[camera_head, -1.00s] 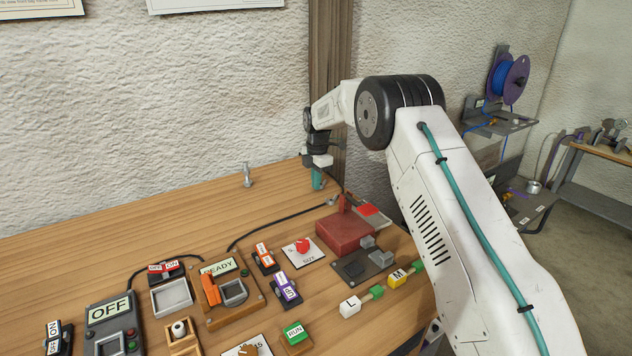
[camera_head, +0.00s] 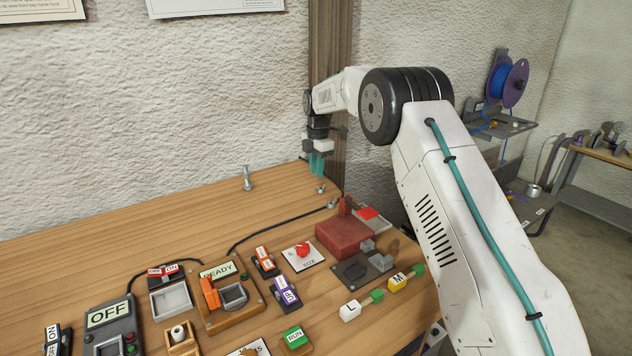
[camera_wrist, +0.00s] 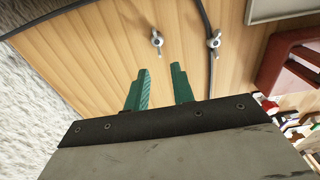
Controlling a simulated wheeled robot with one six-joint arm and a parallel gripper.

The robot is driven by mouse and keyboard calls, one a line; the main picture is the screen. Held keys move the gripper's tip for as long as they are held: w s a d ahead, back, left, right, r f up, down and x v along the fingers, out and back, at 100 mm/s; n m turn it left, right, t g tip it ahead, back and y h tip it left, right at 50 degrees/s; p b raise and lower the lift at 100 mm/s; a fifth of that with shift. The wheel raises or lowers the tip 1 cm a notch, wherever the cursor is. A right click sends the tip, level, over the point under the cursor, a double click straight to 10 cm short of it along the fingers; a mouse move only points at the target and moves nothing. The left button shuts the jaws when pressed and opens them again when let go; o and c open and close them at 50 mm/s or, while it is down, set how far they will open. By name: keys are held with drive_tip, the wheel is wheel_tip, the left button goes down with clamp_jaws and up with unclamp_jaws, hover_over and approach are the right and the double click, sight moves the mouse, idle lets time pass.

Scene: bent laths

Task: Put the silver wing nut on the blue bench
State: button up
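A silver wing nut (camera_head: 320,188) lies on the wooden table near its back right edge; it also shows in the wrist view (camera_wrist: 157,42). A second, similar wing nut (camera_head: 333,203) lies close by, beside a dark cable, and shows in the wrist view too (camera_wrist: 213,42). My gripper (camera_head: 316,164) hangs above the table's back edge, its teal fingers pointing down. In the wrist view the fingers (camera_wrist: 160,80) are apart with nothing between them; both nuts lie beyond the tips. I see no clearly blue bench in these frames.
A grey bolt-like piece (camera_head: 247,178) stands upright left of my gripper. A red box (camera_head: 345,236) and several switches and labelled devices fill the table's front. A wood-topped bench (camera_head: 605,153) stands at far right. The table's back left is clear.

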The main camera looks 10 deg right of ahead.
wheel_tip(320, 180, up, 6)
drive_tip(key=s+d+r+m, duration=0.1)
drive_tip(key=s+r+m, duration=0.4)
drive_tip(key=s, duration=0.5)
drive_tip(key=s+d+r+m+t, duration=0.1)
drive_tip(key=s+r+m, duration=0.1)
drive_tip(key=s+r, duration=0.65)
drive_tip(key=s+d+r+m, duration=0.1)
drive_tip(key=s+r+m, duration=0.3)
drive_tip(key=s, duration=0.7)
drive_tip(key=s+f+m, duration=0.4)
drive_tip(key=s+m, duration=0.1)
drive_tip(key=s, duration=0.9)
drive_tip(key=s+f+m, duration=0.5)
drive_tip(key=s, duration=1)
drive_tip(key=shift+s+d+f+m+t, duration=0.2)
drive_tip(key=shift+d+m+t, duration=0.1)
drive_tip(key=shift+d, duration=0.1)
